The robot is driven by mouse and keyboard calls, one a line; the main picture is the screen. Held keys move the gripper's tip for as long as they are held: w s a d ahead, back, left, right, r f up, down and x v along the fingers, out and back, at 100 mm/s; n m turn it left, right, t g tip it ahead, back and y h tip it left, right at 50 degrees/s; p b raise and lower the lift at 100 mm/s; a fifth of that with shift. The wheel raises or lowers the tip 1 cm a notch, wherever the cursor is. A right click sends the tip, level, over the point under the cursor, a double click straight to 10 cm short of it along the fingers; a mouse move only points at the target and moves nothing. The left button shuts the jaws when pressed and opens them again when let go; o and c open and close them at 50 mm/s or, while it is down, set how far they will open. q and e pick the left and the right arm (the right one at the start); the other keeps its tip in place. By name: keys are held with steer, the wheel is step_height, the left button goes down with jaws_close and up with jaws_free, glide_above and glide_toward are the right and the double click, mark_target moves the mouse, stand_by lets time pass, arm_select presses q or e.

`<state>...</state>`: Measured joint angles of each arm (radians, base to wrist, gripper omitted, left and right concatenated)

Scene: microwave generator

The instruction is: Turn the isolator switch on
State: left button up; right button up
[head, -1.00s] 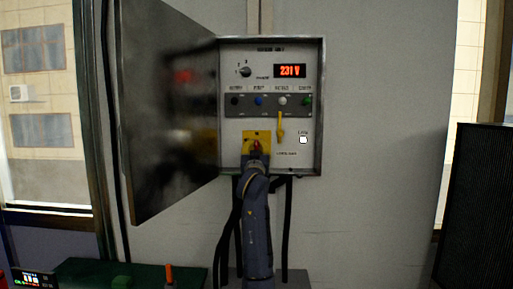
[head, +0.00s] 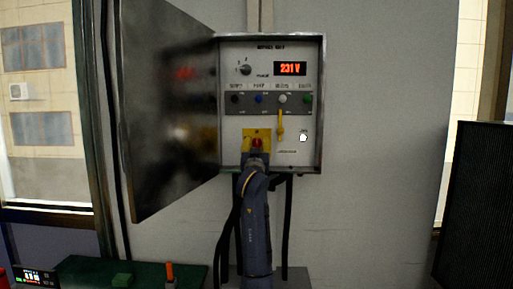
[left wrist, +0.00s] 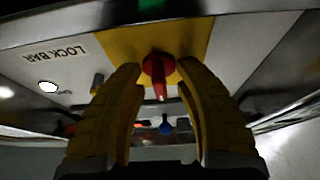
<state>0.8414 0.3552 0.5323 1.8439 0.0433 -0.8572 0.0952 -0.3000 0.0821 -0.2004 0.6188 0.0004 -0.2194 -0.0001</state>
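The isolator switch is a red rotary knob (head: 257,143) on a yellow plate (head: 248,134), low in the open grey cabinet. In the left wrist view the red knob (left wrist: 157,68) sits on its yellow plate (left wrist: 120,42), with its narrow handle pointing down the picture. My left gripper (left wrist: 160,72) has its two yellow fingers apart, one on each side of the knob, with gaps visible at both sides. In the head view my left gripper (head: 256,160) is just below the knob, its fingers hard to make out. My right gripper is not in view.
The cabinet door (head: 165,110) stands open at the left. Above the switch are a display reading 231 V (head: 290,69), a small selector (head: 245,70) and a row of coloured buttons (head: 268,101). A yellow lever (head: 280,127) is right of the switch. Black cables hang below.

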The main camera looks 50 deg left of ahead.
arm_select(q)
steer(key=v, duration=1.2)
stand_by(0.3)
